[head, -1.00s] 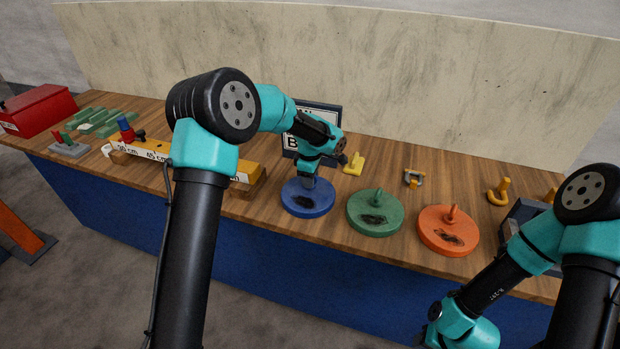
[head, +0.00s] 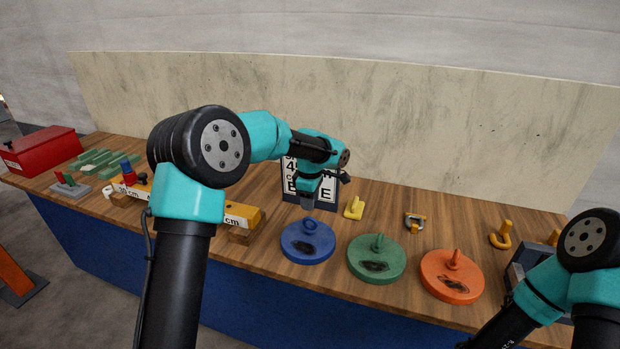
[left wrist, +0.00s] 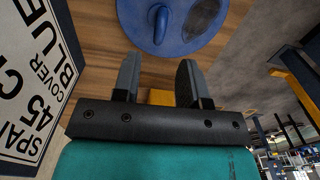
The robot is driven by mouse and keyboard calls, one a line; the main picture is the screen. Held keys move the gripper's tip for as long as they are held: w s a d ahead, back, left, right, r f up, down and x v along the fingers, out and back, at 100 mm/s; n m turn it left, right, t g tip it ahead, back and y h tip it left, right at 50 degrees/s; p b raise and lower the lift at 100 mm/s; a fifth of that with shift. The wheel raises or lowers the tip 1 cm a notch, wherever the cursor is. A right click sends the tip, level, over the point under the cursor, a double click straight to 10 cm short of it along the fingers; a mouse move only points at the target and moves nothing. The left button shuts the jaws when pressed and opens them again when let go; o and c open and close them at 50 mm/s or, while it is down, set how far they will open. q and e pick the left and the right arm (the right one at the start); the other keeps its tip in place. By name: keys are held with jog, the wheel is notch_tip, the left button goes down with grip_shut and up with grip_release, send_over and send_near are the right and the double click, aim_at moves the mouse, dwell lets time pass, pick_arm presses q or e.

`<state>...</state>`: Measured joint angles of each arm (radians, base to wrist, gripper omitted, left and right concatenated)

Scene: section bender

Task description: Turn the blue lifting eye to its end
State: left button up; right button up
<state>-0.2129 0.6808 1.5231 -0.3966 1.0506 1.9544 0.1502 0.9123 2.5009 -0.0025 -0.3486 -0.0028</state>
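The blue disc (head: 307,246) lies on the bench with the blue lifting eye (head: 309,227) standing on its top. In the left wrist view the eye (left wrist: 160,25) shows as a blue loop at the top, on the disc (left wrist: 190,40). My left gripper (head: 308,206) is above the eye and apart from it. In the left wrist view its two fingers (left wrist: 158,78) are spread with nothing between them, pointing towards the eye. My right gripper is outside the views; only part of its arm shows at the lower right.
A green disc (head: 377,261) and an orange disc (head: 451,278) with upright pegs stand to the right. A lettered sign (head: 296,186) stands behind my left gripper. A yellow piece (head: 355,208) lies near it. A yellow beam (head: 240,216) lies to the left.

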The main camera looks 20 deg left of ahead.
aim_at(310, 217)
pick_arm(q)
notch_tip(310, 217, up, 8)
jog(key=shift+f, duration=0.15)
dwell(0.4)
